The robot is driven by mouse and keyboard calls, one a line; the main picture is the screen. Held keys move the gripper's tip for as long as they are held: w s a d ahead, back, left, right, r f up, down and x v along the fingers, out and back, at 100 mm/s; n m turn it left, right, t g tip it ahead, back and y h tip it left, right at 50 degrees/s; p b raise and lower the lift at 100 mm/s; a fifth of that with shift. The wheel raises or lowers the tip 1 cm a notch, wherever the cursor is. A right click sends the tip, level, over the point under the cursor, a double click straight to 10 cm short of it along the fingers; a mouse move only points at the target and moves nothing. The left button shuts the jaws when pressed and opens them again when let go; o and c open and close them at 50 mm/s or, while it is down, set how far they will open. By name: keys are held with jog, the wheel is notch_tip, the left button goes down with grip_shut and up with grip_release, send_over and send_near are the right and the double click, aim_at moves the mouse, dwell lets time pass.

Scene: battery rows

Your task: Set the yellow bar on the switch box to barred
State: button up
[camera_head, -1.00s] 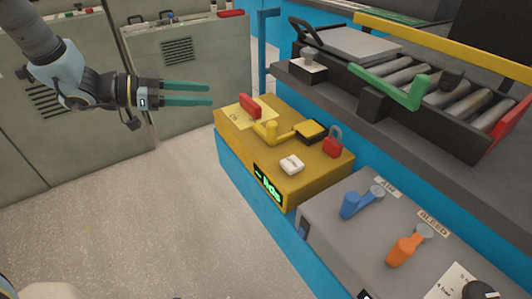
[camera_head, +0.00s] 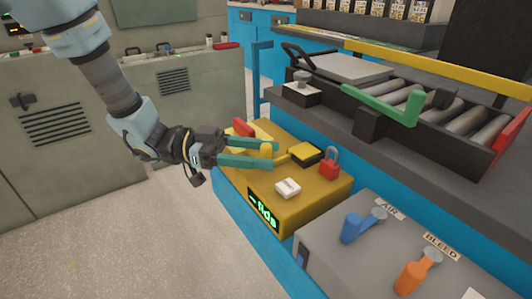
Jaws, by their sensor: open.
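The yellow switch box (camera_head: 315,192) stands on a blue base at the middle of the view, with a lit green display (camera_head: 263,212) on its front. The yellow bar (camera_head: 283,157) lies on top, with an upright yellow knob (camera_head: 266,151) at its left end and a yellow-and-black block (camera_head: 305,153) at its right. My gripper (camera_head: 275,153) is open over the left part of the box. Its two green fingers lie on either side of the knob in the picture; I cannot tell whether they touch it. The fingers partly hide the bar and the label behind.
A red handle (camera_head: 243,127), a white switch (camera_head: 288,187) and a red padlock (camera_head: 330,164) are also on the box. A blue AIR lever (camera_head: 352,228) and an orange BLEED lever (camera_head: 411,273) stand on the grey box at the lower right. A roller conveyor with a green handle (camera_head: 405,110) is behind.

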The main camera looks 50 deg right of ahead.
jog(key=shift+s+d, duration=0.2)
jog(key=shift+s, duration=0.3)
grip_shut()
dwell(1.2)
